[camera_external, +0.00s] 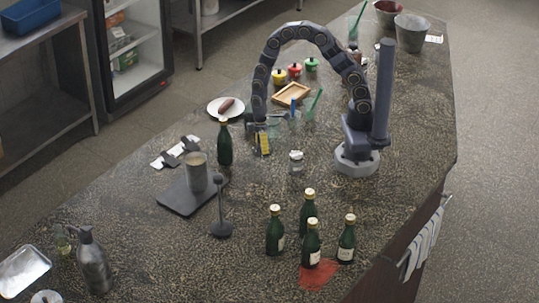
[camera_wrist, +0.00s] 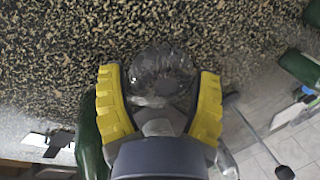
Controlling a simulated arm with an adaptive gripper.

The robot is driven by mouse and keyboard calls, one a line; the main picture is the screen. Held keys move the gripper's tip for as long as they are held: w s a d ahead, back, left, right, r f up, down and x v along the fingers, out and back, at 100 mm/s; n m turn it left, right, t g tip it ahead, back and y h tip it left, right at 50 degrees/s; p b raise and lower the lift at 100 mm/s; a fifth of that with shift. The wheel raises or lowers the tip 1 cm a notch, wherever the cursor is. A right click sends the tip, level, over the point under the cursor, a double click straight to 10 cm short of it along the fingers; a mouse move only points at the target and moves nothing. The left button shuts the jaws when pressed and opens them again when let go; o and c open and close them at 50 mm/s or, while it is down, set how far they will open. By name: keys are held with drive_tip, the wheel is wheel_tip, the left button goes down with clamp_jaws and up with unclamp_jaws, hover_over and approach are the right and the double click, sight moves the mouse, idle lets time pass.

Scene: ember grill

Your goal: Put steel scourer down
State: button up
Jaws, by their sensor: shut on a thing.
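The steel scourer (camera_wrist: 161,72) is a grey, shiny, tangled wad. In the wrist view it sits between the two yellow fingers of my gripper (camera_wrist: 159,78), which is shut on it. In the external view my gripper (camera_external: 262,143) points down low over the dark speckled counter (camera_external: 330,195), to the right of a lone green bottle (camera_external: 225,145). I cannot make out the scourer in that view. I cannot tell whether it touches the counter.
A grey metal canister (camera_external: 197,172) on a dark board stands at lower left. A white plate (camera_external: 226,107) with a sausage and a wooden tray (camera_external: 292,94) lie behind. A small jar (camera_external: 296,162) stands to the right. Several green bottles (camera_external: 312,243) stand in front.

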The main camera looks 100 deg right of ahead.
drive_tip(key=shift+f, duration=3.55)
drive_tip(key=shift+f, duration=0.15)
drive_tip(key=o, duration=0.9)
drive_tip(key=shift+c, duration=0.2)
drive_tip(key=v, duration=1.2)
wheel_tip(320, 180, up, 7)
hover_over(263, 171)
drive_tip(key=s+d, duration=0.1)
drive_tip(key=s, duration=0.2)
drive_tip(key=s+r+h, duration=0.1)
drive_tip(key=s+r, duration=0.4)
drive_tip(key=s, duration=0.4)
drive_tip(key=s+a+r+m+g+h, duration=0.1)
drive_tip(key=s+r+h, duration=0.1)
drive_tip(key=s+r, duration=0.4)
drive_tip(key=s, duration=0.4)
drive_tip(key=shift+s+a+r, duration=0.2)
drive_tip(key=shift+s+r, duration=0.05)
